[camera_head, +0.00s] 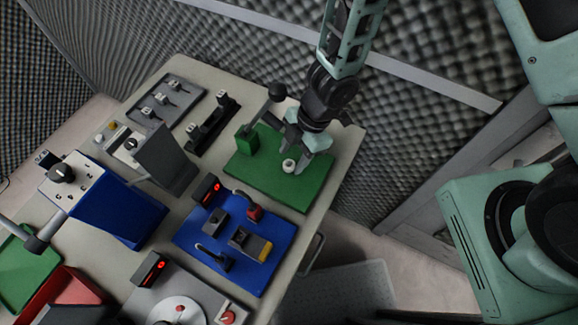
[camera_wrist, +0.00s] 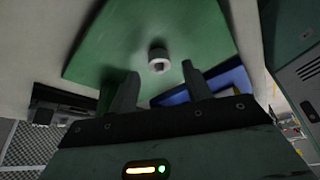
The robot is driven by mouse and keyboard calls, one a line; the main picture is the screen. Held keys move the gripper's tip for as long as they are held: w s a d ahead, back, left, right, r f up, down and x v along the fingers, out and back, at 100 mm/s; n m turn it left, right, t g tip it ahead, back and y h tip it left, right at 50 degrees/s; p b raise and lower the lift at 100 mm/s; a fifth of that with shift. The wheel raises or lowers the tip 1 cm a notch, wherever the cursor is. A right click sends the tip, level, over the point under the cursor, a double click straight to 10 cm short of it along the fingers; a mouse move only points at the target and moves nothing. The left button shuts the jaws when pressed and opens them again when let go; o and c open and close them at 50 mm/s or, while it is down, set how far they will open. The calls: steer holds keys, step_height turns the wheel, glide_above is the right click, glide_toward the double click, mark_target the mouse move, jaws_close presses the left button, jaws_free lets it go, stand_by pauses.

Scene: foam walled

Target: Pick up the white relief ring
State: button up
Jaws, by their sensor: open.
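The white relief ring (camera_head: 289,166) is a small white ring on the green board (camera_head: 263,184) at the right end of the table. In the wrist view the ring (camera_wrist: 158,61) sits on the green surface, a little beyond the fingertips and roughly midway between them. My gripper (camera_head: 303,158) is above the green board, close to the ring. In the wrist view my gripper (camera_wrist: 160,72) has its two fingers spread apart with nothing between the pads. I cannot tell whether a finger touches the ring.
A green block (camera_head: 246,138) with a black-knobbed lever stands on the board's left. A blue board (camera_head: 236,240) with switches lies in front. A black fixture (camera_head: 212,122) and a grey panel (camera_head: 165,160) stand to the left. The table's right edge is close to the board.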

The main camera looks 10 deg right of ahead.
steer(key=shift+x, duration=1.2)
jaws_close()
